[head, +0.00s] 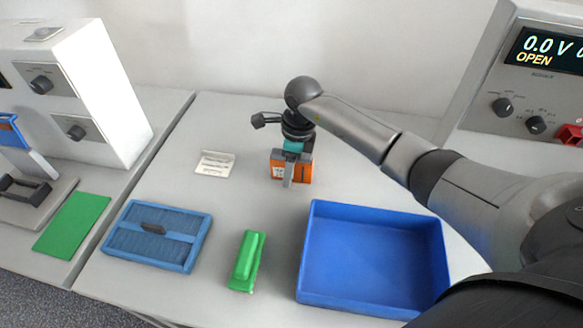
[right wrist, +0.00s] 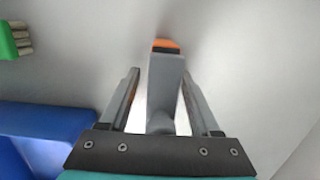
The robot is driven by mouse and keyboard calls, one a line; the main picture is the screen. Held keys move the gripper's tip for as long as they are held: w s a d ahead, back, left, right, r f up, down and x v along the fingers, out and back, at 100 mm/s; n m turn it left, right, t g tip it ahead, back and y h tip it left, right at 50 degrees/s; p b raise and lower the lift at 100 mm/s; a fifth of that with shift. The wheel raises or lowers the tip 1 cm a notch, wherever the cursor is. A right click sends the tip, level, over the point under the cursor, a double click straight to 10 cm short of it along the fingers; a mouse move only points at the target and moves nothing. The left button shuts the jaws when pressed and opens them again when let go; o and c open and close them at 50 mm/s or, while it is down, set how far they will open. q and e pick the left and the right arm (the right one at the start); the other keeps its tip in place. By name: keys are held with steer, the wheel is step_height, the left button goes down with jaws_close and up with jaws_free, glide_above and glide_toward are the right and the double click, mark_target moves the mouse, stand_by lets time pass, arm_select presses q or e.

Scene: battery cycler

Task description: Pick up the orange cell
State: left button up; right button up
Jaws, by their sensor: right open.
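The orange cell (head: 305,172) stands on the white table behind the blue bin, with a pale label on its left part. My right gripper (head: 290,176) points down over it, and a grey finger hides part of its front. In the right wrist view my right gripper (right wrist: 161,76) is open. A grey upright part with an orange end (right wrist: 165,45), seemingly the cell, shows between its two fingers, with gaps on both sides. I cannot tell how far down the fingers reach along the cell. My left gripper is not in view.
An empty blue bin (head: 374,204) stands at the front right. A green block with a handle (head: 247,262) and a blue slotted tray (head: 128,241) lie to its left. A white card (head: 215,163) lies left of the cell. Instrument boxes stand at both sides.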

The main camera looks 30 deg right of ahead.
steer(key=shift+c, duration=0.3)
jaws_close()
stand_by(1.1)
